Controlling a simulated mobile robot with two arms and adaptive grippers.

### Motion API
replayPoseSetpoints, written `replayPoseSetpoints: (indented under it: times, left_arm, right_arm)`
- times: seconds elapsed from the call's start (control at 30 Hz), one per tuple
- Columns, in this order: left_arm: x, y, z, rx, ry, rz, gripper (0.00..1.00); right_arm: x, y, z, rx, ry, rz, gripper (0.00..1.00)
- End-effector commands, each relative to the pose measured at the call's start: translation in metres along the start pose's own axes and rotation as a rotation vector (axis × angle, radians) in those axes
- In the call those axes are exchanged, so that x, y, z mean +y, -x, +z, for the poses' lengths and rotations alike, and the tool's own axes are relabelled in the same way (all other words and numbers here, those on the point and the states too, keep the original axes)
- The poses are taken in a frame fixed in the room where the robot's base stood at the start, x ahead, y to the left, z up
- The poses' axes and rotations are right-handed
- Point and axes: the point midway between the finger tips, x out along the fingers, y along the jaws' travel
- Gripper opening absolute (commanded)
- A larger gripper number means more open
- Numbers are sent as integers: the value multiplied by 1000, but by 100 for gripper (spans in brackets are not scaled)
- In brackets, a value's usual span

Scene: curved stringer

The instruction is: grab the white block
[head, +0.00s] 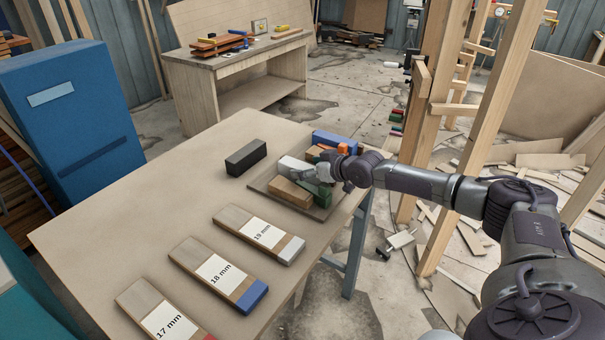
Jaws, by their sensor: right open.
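The white block (295,167) lies in a shallow tray (322,215) on the near table, among other coloured blocks. My right gripper (324,172) is over the tray, open, with its fingers at the right end of the white block. The fingers partly hide that end, and I cannot tell whether they touch the block or sit around it. My left gripper is not in view.
The tray also holds a tan block (290,193), a green block (324,196), a blue block (335,140) and orange pieces. A black block (246,157) stands left of the tray. Labelled boards lie in front, including the 18 mm board (218,273). Wooden posts (435,110) rise at right.

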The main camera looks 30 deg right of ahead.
Motion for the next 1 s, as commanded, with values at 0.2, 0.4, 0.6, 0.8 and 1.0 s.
replayPoseSetpoints:
  times: [0.2,0.4,0.6,0.8,1.0]
  left_arm:
    - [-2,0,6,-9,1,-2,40]
    - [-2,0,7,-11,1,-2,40]
    - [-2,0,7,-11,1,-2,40]
    - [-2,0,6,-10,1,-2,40]
    - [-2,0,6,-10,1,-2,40]
  right_arm:
    - [0,0,0,0,0,0,70]
    - [0,0,0,0,0,0,37]
    - [0,1,0,0,-1,1,8]
    - [1,1,-1,1,-1,2,7]
    - [2,2,-1,1,-1,4,7]
